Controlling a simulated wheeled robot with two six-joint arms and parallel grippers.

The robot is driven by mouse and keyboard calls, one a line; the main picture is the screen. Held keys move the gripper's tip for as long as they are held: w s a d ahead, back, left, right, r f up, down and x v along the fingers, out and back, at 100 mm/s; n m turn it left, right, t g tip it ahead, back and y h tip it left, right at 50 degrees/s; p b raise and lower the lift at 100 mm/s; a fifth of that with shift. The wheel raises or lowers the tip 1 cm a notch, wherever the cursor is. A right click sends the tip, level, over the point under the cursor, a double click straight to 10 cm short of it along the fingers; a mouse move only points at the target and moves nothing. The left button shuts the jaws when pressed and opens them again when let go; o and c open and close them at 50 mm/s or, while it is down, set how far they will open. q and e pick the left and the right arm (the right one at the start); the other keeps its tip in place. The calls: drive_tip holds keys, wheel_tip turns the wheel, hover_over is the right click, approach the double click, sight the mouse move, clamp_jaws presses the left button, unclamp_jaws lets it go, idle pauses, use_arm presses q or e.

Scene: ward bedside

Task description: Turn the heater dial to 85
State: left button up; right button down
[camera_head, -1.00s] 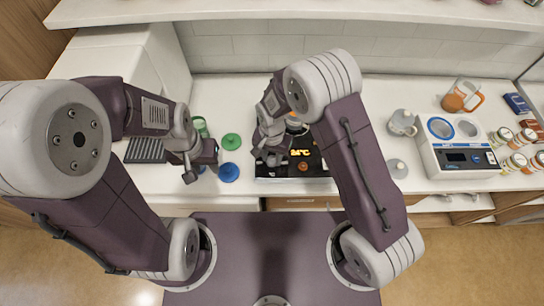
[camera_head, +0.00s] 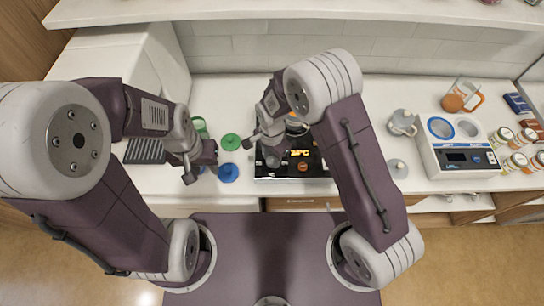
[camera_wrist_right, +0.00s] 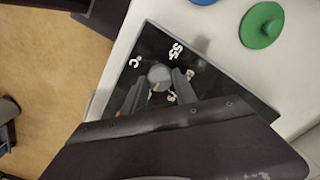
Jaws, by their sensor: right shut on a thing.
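The heater (camera_head: 320,172) is a black box with a glowing orange display (camera_head: 299,153), partly hidden by my right arm. The display ends in a C; I cannot read its digits surely. In the right wrist view the heater's black top (camera_wrist_right: 150,42) shows white characters, tilted and hard to read. My right gripper (camera_head: 271,160) is over the left part of the heater. In the wrist view its fingers (camera_wrist_right: 163,88) are shut on the round grey dial (camera_wrist_right: 159,75), one on each side. My left gripper (camera_head: 198,174) hangs above the counter at left; its opening is unclear.
A green lid (camera_head: 231,142) and a blue lid (camera_head: 228,173) lie between my left gripper and the heater. A grey pot (camera_head: 402,123), a white two-well device (camera_head: 455,157), several jars and an orange pitcher (camera_head: 462,98) stand at right. A shelf (camera_head: 330,10) runs above.

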sight(272, 160)
drive_tip(key=shift+w+r, duration=0.1)
drive_tip(key=shift+w, duration=0.05)
drive_tip(key=c, duration=1.3)
unclamp_jaws()
drive_tip(key=o, duration=0.3)
drive_tip(key=shift+o, duration=0.2)
wheel_tip(272, 160, up, 9)
drive_tip(key=b, duration=0.1)
drive_tip(key=shift+b, duration=0.4)
